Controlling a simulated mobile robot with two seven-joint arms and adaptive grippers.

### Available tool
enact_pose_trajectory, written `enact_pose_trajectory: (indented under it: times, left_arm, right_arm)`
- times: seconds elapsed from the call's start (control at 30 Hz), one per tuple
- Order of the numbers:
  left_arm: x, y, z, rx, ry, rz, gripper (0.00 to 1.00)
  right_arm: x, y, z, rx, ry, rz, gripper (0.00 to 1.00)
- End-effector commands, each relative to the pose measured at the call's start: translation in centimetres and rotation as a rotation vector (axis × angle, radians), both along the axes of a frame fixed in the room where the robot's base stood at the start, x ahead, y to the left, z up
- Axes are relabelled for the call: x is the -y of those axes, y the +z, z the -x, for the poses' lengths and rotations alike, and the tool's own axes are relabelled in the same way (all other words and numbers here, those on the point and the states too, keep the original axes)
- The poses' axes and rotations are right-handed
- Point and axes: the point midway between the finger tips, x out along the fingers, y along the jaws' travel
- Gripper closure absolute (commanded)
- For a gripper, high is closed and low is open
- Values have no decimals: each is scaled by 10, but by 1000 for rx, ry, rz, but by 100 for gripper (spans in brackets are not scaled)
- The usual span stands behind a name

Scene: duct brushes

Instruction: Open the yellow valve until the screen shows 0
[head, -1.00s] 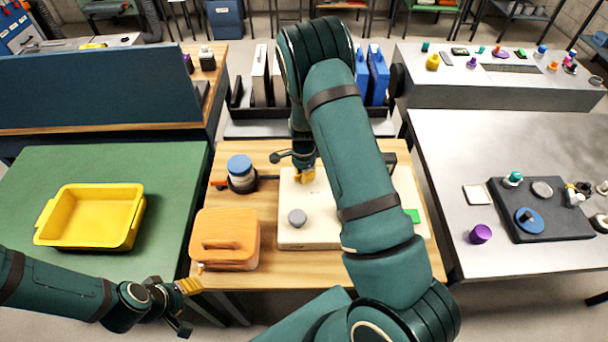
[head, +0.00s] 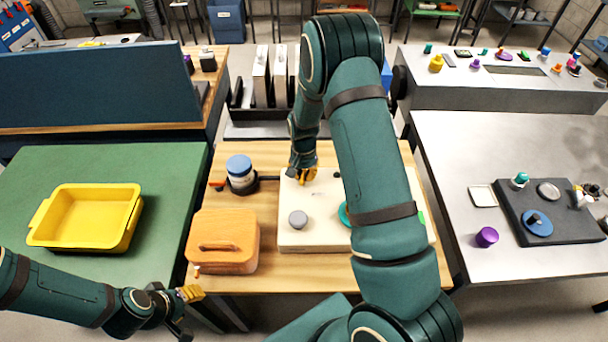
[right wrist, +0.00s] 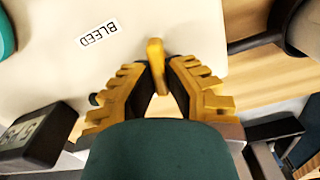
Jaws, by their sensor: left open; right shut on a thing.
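A cream panel (head: 315,240) lies on the wooden table under my right arm. In the right wrist view, my right gripper (right wrist: 155,85) is shut on the yellow valve (right wrist: 155,58), an upright narrow handle between the fingertips. In the head view, the right gripper (head: 303,178) is at the panel's back left, and its fingers hide the valve. A dark box with a small screen (right wrist: 35,133) stands left of the gripper in the wrist view; its digits are tilted and unclear. My left gripper (head: 190,302) is open and empty at the table's front left.
A grey knob (head: 298,219) and a partly hidden teal knob (head: 344,214) are on the panel. A BLEED label (right wrist: 99,33) lies near the valve. A lidded wooden box (head: 223,242) and a blue-capped jar (head: 240,170) stand to the left.

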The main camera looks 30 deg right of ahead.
Motion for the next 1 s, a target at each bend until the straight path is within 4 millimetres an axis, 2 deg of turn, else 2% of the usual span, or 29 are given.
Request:
enact_pose_trajectory:
  times: [0.33,0.9,0.93,1.0]
  left_arm:
    - [0,-6,0,0,0,-1,53]
    - [0,-7,0,0,-1,-1,53]
    - [0,-7,0,0,-1,-1,53]
    - [0,-7,0,0,-1,-1,53]
  right_arm:
    - [-1,-2,1,-4,145,-1,100]
    - [-2,-1,1,-5,170,-2,100]
    - [-2,-1,1,-5,170,-2,76]
    - [-2,-1,1,-5,170,-2,58]
